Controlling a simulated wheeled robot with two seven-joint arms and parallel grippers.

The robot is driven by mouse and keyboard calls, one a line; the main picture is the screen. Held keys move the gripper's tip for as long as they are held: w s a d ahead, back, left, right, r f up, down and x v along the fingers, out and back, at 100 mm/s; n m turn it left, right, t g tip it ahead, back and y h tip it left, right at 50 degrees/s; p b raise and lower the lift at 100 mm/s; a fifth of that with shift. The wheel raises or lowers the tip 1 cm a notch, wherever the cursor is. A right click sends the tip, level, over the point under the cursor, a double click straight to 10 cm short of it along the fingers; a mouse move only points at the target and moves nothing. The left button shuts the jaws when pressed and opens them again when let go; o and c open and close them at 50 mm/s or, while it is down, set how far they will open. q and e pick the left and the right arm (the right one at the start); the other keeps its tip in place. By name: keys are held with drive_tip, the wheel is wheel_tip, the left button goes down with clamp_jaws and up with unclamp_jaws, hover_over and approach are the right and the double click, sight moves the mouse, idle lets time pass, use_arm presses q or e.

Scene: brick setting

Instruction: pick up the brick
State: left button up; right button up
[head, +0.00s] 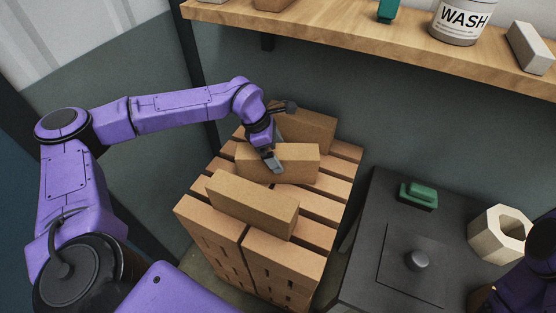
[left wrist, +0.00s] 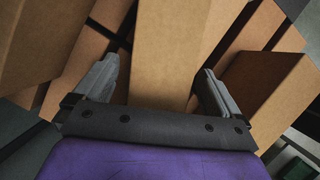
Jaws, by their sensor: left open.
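Three tan bricks lie on top of a stack of bricks. The front brick (head: 252,204) lies nearest me, the middle brick (head: 298,163) lies behind it, and the back brick (head: 310,130) lies farthest. My left gripper (head: 273,164) is at the middle brick, pointing down. In the left wrist view my left gripper (left wrist: 160,92) is open, with one finger on each side of a brick (left wrist: 175,50). I cannot tell whether the fingers touch it. Other bricks stand close outside both fingers. My right gripper is not in view.
The brick stack (head: 250,250) has gaps between its top bricks. A dark table (head: 365,235) at the right holds a green object (head: 418,195) and a hexagonal block (head: 497,235). A wooden shelf (head: 330,32) above holds a tub marked WASH (head: 460,22) and a grey block (head: 530,48).

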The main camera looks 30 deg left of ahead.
use_arm(q)
drive_tip(key=x, duration=0.2)
drive_tip(key=shift+d+f, duration=0.2)
drive_tip(key=shift+f, duration=0.05)
drive_tip(key=c, duration=1.7)
drive_tip(key=shift+w+r, duration=0.1)
drive_tip(key=shift+w, duration=0.05)
clamp_jaws()
drive_tip(key=shift+r, duration=0.1)
